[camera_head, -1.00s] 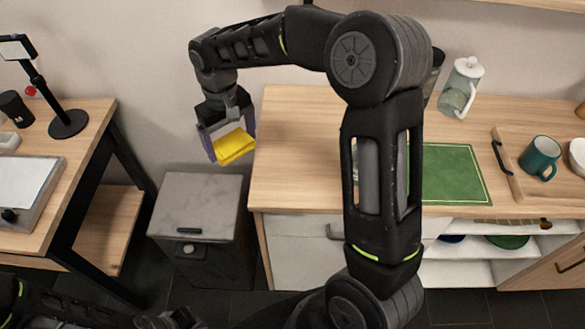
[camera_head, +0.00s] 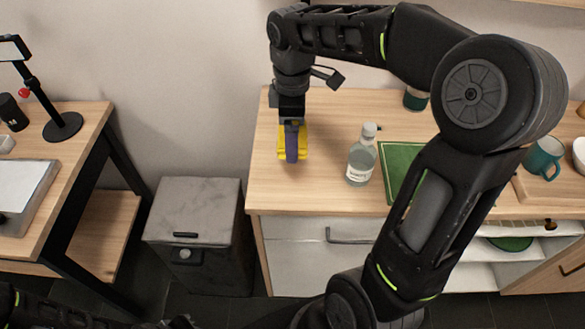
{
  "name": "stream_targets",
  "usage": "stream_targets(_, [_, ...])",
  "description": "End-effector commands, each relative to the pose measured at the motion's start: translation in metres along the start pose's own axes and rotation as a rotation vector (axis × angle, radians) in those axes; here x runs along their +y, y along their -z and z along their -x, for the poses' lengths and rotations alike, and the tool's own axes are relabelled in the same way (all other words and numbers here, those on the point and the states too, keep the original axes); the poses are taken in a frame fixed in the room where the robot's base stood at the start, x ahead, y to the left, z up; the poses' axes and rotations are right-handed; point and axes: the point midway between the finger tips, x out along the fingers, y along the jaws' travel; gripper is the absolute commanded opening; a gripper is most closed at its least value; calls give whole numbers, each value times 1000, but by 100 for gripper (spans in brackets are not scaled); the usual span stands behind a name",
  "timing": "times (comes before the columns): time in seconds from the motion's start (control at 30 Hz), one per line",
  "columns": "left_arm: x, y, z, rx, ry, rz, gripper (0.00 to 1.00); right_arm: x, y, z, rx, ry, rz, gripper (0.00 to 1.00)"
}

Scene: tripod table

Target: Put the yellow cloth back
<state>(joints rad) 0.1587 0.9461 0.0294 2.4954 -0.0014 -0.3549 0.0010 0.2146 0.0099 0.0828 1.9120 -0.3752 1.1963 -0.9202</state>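The yellow cloth (camera_head: 305,142) is in my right gripper (camera_head: 291,150), over the left part of the wooden counter (camera_head: 268,190). The gripper points down and its fingers hide the middle of the cloth. Yellow shows on both sides of the near finger. I cannot tell whether the cloth touches the counter top. My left arm lies at the bottom left corner; its gripper (camera_head: 180,322) is cut by the frame edge, and its opening cannot be made out.
A clear bottle (camera_head: 361,158) stands right of the cloth, beside a green board (camera_head: 397,165). A teal mug (camera_head: 543,158) is at the right. A grey bin (camera_head: 194,215) stands on the floor left of the counter. A side table (camera_head: 95,135) is further left. Bare counter surrounds the cloth.

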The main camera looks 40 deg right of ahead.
Motion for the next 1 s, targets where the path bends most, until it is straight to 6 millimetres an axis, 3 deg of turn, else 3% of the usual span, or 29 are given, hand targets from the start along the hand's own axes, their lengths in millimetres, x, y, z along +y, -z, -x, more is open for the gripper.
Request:
stream_targets(0.37, [1,0,3,0,0,0,0,0,-1,-56,-2,4,-2,58])
stream_targets(0.77, [1,0,3,0,0,0,0,0,0,-64,-1,2,-2,58])
stream_targets(1.0, [2,0,4,-1,0,0,0,0,0,-94,-2,3,-2,58])
